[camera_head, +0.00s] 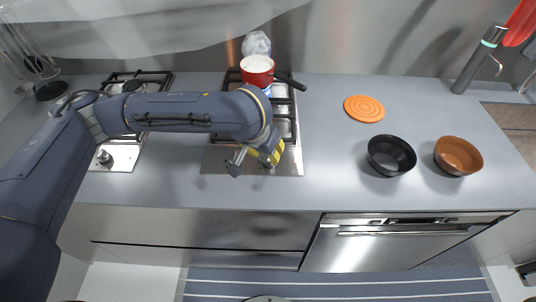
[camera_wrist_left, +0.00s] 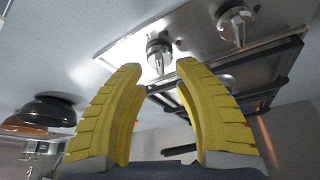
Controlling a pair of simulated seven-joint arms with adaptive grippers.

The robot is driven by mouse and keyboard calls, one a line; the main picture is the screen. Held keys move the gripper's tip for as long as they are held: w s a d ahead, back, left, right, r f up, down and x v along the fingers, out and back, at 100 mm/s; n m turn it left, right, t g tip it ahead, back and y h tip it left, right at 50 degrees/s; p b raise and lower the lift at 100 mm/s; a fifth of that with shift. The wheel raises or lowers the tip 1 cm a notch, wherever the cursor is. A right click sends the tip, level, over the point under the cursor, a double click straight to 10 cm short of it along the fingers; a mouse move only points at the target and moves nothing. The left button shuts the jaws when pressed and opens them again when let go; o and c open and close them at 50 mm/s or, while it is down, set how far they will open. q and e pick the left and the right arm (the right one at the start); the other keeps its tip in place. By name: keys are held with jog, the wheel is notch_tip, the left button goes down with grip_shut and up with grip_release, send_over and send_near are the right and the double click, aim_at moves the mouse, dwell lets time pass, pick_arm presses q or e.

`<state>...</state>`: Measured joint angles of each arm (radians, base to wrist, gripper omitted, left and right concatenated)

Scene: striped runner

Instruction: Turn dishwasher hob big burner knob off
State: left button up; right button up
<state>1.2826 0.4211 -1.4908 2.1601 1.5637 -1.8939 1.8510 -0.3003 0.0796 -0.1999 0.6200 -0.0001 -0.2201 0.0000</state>
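My left gripper (camera_head: 262,163) hangs over the front strip of the right-hand steel hob (camera_head: 292,160), its yellow pads partly visible. In the left wrist view the two yellow fingers (camera_wrist_left: 157,75) are spread apart with nothing held between them. One metal knob (camera_wrist_left: 159,55) shows in the gap just beyond the fingertips. A second knob (camera_wrist_left: 237,26) stands on the same steel strip, to the right of the fingers. I cannot tell from the markings which one is the big burner knob. My right gripper is not in view.
A red pot (camera_head: 257,71) with a dark handle stands on the hob's rear. A second hob (camera_head: 118,158) lies to the left. An orange trivet (camera_head: 364,109), a black bowl (camera_head: 391,156) and a brown bowl (camera_head: 458,156) are on the right. The dishwasher (camera_head: 390,245) is below the counter.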

aim_at(268, 156)
pick_arm(q)
jog(key=shift+x, duration=1.5)
jog(key=shift+o, duration=0.3)
